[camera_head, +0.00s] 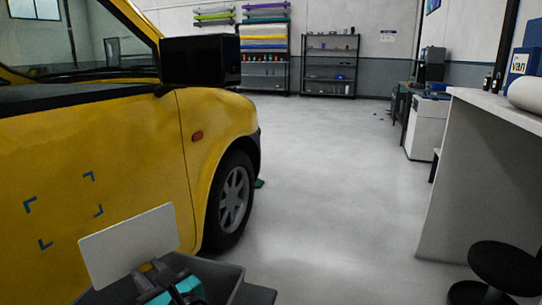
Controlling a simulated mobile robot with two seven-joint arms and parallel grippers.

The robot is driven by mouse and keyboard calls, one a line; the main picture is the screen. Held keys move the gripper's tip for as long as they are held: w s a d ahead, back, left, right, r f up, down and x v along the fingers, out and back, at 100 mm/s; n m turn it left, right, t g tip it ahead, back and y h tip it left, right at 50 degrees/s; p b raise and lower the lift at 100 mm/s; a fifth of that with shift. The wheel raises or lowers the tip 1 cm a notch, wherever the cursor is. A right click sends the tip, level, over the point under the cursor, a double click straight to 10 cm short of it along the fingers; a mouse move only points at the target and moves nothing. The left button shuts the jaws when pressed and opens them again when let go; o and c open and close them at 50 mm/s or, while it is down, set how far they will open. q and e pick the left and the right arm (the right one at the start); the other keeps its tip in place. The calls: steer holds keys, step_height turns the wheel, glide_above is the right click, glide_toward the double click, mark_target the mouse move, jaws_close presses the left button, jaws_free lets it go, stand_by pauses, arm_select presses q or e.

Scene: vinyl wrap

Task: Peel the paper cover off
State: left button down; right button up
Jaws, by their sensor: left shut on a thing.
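A flat pale grey-white rectangular sheet (128,243) stands tilted at the lower left, in front of the yellow car door. My left gripper (151,268) is shut on its lower edge. I cannot tell the paper cover from any layer beneath it, and no lifted corner shows. Four blue corner marks (88,176) outline a square on the yellow door (130,150), above and left of the sheet. My right gripper is not in view.
A dark grey tray (226,272) lies below and behind the gripper. The car's front wheel (235,198) and black mirror (200,60) are beyond. A white counter (470,180) with a white roll (527,94) and black stool (505,265) stand right. The middle floor is clear.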

arm_select(q)
step_height(320, 180, down, 3)
steer(key=b, duration=0.3)
steer(key=shift+f+b, duration=0.2)
steer(key=shift+b, duration=0.15)
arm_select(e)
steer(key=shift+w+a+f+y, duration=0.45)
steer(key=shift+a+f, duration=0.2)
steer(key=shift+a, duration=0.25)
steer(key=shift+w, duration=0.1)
arm_select(q)
steer(key=c, duration=0.8)
jaws_free()
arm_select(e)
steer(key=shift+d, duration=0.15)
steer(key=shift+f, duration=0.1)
arm_select(q)
step_height(320, 180, up, 20)
steer(key=p, duration=0.8)
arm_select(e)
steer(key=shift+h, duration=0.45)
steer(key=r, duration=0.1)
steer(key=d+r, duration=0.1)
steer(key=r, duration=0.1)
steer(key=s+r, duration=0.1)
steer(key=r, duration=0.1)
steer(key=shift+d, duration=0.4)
